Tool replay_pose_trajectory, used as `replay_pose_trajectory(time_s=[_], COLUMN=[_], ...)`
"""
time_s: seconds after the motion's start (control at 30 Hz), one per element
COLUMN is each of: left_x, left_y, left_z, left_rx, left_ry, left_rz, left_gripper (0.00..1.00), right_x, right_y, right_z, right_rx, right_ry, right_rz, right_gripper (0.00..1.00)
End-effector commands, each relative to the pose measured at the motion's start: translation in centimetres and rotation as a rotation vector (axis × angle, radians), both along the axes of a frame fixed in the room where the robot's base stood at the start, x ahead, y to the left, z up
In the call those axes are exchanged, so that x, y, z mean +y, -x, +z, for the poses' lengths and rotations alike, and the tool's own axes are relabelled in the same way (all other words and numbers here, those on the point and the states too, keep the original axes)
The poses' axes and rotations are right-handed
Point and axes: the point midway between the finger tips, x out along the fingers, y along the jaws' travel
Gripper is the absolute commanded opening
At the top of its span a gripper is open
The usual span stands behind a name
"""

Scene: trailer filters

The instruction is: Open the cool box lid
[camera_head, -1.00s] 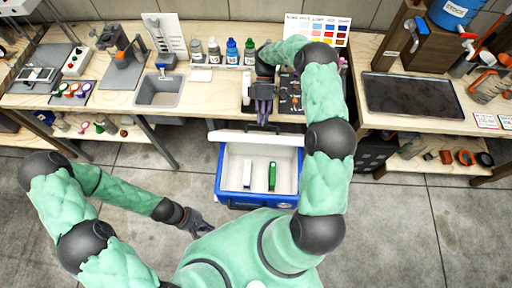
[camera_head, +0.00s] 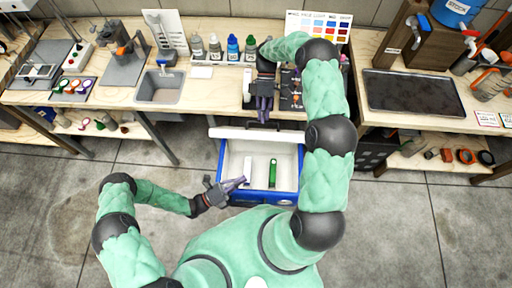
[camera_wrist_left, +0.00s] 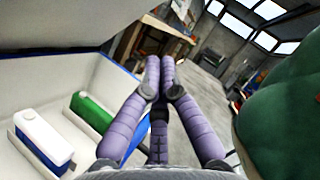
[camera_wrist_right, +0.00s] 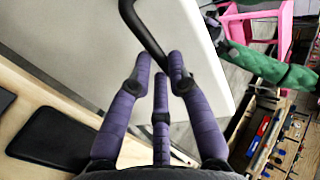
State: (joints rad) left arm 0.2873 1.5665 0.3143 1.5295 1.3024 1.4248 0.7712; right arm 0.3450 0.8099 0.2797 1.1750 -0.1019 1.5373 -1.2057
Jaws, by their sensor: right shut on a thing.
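The cool box (camera_head: 262,197) is blue with a white inside and stands on the floor in front of the bench. Its white lid (camera_head: 232,133) stands raised along the back edge, and the inside is exposed. My right gripper (camera_head: 264,117) is at the lid's top by the bench edge. In the right wrist view its fingers (camera_wrist_right: 160,65) are shut on the black lid handle (camera_wrist_right: 140,22) beside the white lid panel (camera_wrist_right: 80,40). My left gripper (camera_head: 238,182) is over the box's front left rim. Its purple fingertips (camera_wrist_left: 160,62) are close together, holding nothing visible.
Inside the box are a white block (camera_wrist_left: 42,138) and a green block (camera_wrist_left: 92,110). The bench behind (camera_head: 215,92) carries a grey sink tray (camera_head: 160,88) and several bottles (camera_head: 232,48). A dark tray (camera_head: 412,94) lies on the right bench. Floor left of the box is clear.

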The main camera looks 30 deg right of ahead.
Motion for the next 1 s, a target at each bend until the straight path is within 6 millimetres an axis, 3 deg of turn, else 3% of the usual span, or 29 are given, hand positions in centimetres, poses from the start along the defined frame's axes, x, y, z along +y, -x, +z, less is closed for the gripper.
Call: replay_pose_trajectory(time_s=[0.13,0.37,1.0], left_x=[0.1,-0.2,-8.4], left_y=[-1.9,-2.9,-3.9], left_z=[0.2,0.7,4.0], left_rx=[0.074,0.105,0.103], left_ry=[0.082,0.122,0.119], left_rz=[0.086,0.120,0.116], left_gripper=[0.00,0.00,0.00], right_x=[0.0,0.0,0.0], right_y=[0.0,0.0,0.0], right_z=[0.3,0.3,0.3], right_rx=[0.003,0.003,0.003], right_ry=[-0.002,-0.002,-0.001], right_rz=[0.000,0.000,0.001], right_gripper=[0.00,0.00,0.00])
